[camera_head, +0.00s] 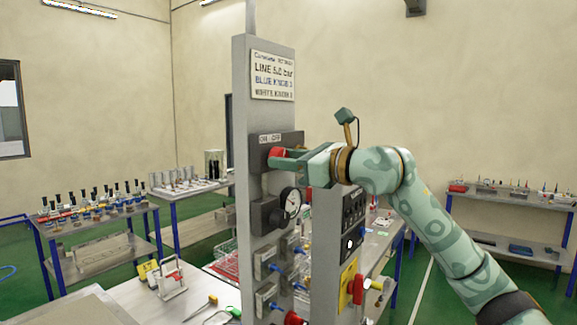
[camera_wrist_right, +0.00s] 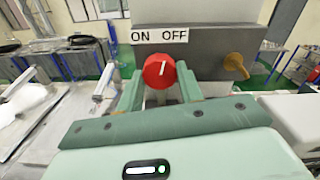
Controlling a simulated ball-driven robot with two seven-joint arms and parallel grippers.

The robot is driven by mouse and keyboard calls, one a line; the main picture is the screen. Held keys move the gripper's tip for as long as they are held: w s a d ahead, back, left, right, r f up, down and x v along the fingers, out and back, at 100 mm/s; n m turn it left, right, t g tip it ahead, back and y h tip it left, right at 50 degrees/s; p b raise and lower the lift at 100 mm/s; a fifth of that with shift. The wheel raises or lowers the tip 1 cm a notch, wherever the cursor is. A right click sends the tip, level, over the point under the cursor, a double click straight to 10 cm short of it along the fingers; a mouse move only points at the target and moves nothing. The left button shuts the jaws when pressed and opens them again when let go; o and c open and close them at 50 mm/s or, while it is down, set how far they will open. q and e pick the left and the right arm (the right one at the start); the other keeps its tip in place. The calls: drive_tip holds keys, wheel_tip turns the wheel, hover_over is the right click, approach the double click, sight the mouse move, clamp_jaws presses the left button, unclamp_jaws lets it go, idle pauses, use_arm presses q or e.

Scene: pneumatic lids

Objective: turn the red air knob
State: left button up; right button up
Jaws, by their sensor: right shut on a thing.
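The red air knob (camera_head: 276,153) is on a dark grey valve block (camera_head: 262,148) on the upright grey panel. An ON OFF label (camera_wrist_right: 160,36) is above it. In the right wrist view the red knob (camera_wrist_right: 159,71) carries a white line that leans slightly right of upright. My right gripper (camera_head: 284,157) reaches in from the right, with its fingers (camera_wrist_right: 159,90) on both sides of the knob and shut on it. The fingers hide part of the knob in the head view. My left gripper is in neither view.
A pressure gauge (camera_head: 290,201) and several blue-ended fittings are lower on the panel. A sign (camera_head: 273,76) is at its top. A brass lever (camera_wrist_right: 234,66) sticks out right of the knob. A second grey post (camera_head: 325,240) stands close under my right arm.

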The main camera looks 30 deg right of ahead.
drive_tip(key=m+b, duration=0.1)
drive_tip(key=m, duration=0.4)
drive_tip(key=shift+m, duration=0.4)
idle(0.4)
drive_tip(key=o, duration=1)
drive_tip(key=b+v, duration=0.9)
drive_tip(key=v, duration=0.7)
drive_tip(key=shift+s+d, duration=0.1)
drive_tip(key=shift+s, duration=0.05)
